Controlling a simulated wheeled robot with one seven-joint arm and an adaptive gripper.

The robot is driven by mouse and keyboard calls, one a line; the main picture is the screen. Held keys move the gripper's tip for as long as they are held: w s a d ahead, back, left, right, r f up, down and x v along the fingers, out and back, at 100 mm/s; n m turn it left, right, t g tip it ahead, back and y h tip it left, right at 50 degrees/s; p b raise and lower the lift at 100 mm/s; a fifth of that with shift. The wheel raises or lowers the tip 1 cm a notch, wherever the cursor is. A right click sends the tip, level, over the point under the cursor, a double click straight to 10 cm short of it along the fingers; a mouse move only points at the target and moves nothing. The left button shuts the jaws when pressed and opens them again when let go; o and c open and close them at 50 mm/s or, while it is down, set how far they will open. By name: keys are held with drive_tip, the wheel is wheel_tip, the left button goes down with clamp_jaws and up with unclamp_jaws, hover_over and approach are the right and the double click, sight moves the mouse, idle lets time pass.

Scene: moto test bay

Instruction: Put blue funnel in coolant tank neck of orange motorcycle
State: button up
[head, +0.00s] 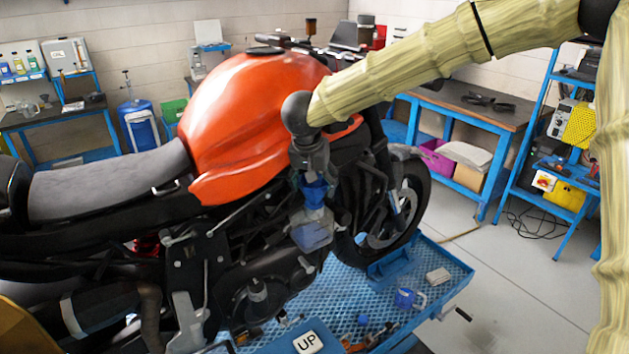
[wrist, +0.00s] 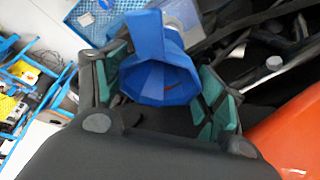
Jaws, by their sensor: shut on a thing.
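The orange motorcycle (head: 255,105) stands on a blue lift, its front wheel to the right. My gripper (head: 313,176) points down beside the bike's frame, below the orange tank. It is shut on the blue funnel (head: 314,194), which also shows between the green finger pads of my gripper (wrist: 163,76) in the wrist view, wide mouth towards the camera (wrist: 160,80). The pale, translucent coolant tank (head: 312,234) is directly below the funnel; part of it shows behind the funnel in the wrist view (wrist: 184,14). The neck is hidden, so I cannot tell whether the spout is inside it.
The lift platform (head: 455,268) carries a blue can (head: 405,298), a pale block (head: 438,276) and loose tools. A blue workbench (head: 470,110) and a blue shelf rack (head: 545,130) stand at the right. The floor (head: 500,285) between rack and lift is mostly clear.

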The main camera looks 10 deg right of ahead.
drive_tip(key=o, duration=1.1)
drive_tip(key=shift+c, duration=0.2)
